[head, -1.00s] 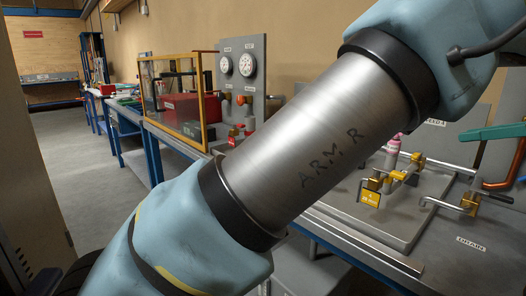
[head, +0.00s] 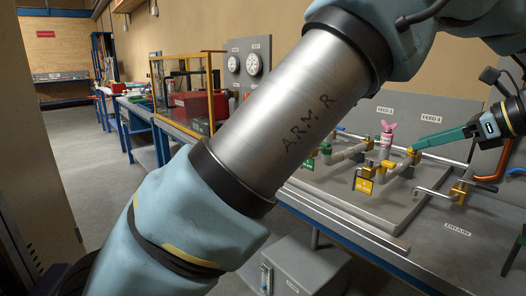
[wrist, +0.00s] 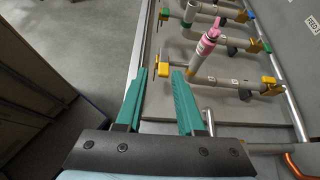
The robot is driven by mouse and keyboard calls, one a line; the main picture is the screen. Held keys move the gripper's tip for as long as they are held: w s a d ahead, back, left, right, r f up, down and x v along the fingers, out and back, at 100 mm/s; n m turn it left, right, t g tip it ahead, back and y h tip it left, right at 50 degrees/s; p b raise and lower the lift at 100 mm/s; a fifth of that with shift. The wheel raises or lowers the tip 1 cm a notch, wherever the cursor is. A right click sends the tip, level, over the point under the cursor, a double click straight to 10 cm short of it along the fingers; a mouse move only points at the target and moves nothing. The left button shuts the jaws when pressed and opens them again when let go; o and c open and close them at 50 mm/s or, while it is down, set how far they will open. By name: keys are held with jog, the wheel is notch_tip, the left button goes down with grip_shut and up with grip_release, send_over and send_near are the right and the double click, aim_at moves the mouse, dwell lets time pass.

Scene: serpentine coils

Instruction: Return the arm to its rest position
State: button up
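My arm crosses the head view, with a silver link (head: 300,105) marked "ARM R" between pale blue joints (head: 185,225). My gripper (head: 413,148) shows at the right of the head view, with a green finger pointing left over the pipe bench. In the wrist view my gripper (wrist: 159,72) has its two green fingers apart with nothing between them. Its fingertips are over the bench edge, left of the pipework. My arm link hides part of the bench in the head view.
A yellow-framed case (head: 181,90) and gauge panel (head: 253,65) stand behind my arm. A grey box (head: 305,268) is under the bench. Floor at left is clear.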

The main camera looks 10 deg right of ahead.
jog(key=w+a+f+n+g, duration=0.2)
jog(key=w+a+f+n, duration=0.15)
jog(key=a, duration=0.45)
jog(key=w+a+f+n+g+h, duration=0.1)
jog(key=w+a+f+n+g, duration=0.2)
jog(key=w+a, duration=0.35)
jog(key=w+a+f+n+g, duration=0.2)
jog(key=a+f+n, duration=0.2)
jog(key=a, duration=0.6)
jog(key=s+a+f+n+h, duration=0.2)
jog(key=s+a+f+n, duration=0.1)
jog(key=a+n, duration=0.6)
jog(key=s+a+f+n+g+h, duration=0.1)
jog(key=s+a+f+n+h, duration=0.2)
jog(key=a+n, duration=0.5)
jog(key=s+a+f, duration=0.1)
jog(key=a, duration=0.5)
jog(key=shift+a+f+n+g, duration=0.15)
jog(key=shift+a+n+g, duration=0.1)
jog(key=shift+n+g, duration=0.1)
